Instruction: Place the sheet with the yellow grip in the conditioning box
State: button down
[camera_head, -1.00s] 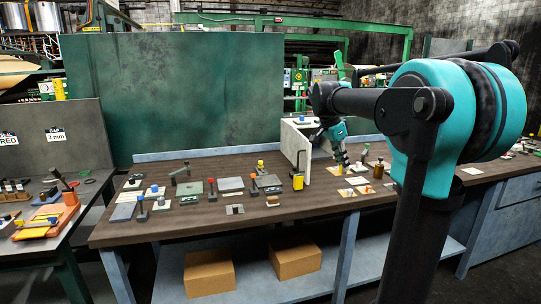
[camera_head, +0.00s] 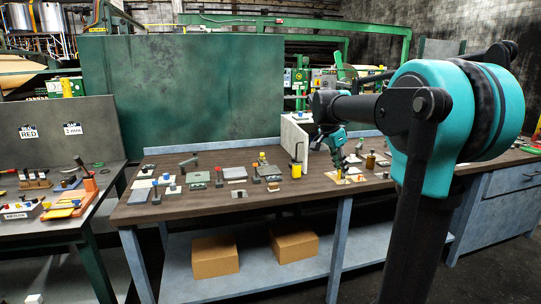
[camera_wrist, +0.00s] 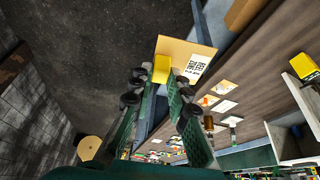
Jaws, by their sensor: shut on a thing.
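My gripper (camera_wrist: 162,75) is shut on the yellow grip (camera_wrist: 162,68) of a flat tan sheet (camera_wrist: 187,50). The sheet carries a white label with a printed code and juts out beyond the fingertips.
The long dark-topped workbench (camera_head: 215,205) holds several small blocks, plates and a yellow-bodied tool (camera_head: 296,168). Two cardboard boxes (camera_head: 215,256) (camera_head: 294,247) stand on its lower shelf. Dark floor is clear between the benches.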

jog(key=a+f+n+t+y, duration=0.1)
jog(key=f+n, duration=0.5)
jog(key=f, duration=1.2)
jog(key=a+f+n+t+y, duration=0.1)
jog(key=a+f+n+y, duration=0.2)
jog(key=f, duration=1.5)
jog(key=a+n, duration=0.1)
jog(key=n, duration=0.3)
jog(key=shift+s+a+f+n+t, duration=0.15)
jog(key=shift+s+f+n+t, duration=0.15)
jog(key=shift+f+t, duration=0.1)
